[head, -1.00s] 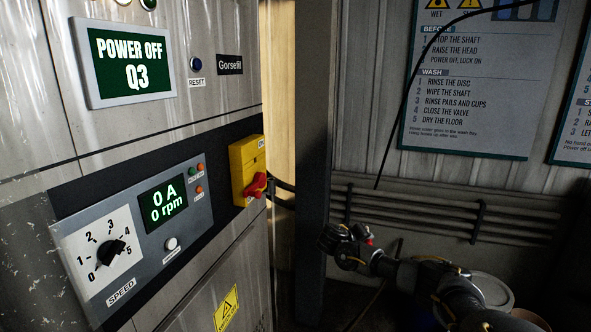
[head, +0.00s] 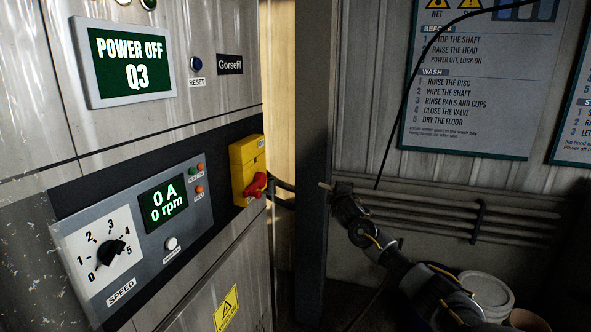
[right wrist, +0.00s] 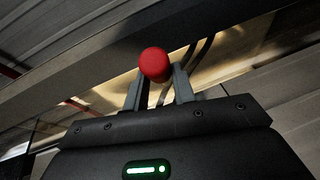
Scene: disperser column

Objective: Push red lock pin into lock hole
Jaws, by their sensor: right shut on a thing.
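The red lock pin shows its round red knob (right wrist: 155,64) in the right wrist view, between the two fingers of my right gripper (right wrist: 158,88), which is shut on it. In the head view my right gripper (head: 338,194) is raised beside the dark post, with a small pale tip (head: 325,186) sticking out to the left, probably the pin's shank. The yellow switch box (head: 243,165) with its red handle (head: 257,186) is on the cabinet's right edge, left of the gripper and clearly apart from it. The lock hole is too small to make out. My left gripper is not in view.
The steel cabinet (head: 190,260) fills the left side. A dark vertical post (head: 313,120) stands between the switch box and my gripper's side. Pipes (head: 430,215) run along the back wall, and a white bucket (head: 488,292) stands at lower right.

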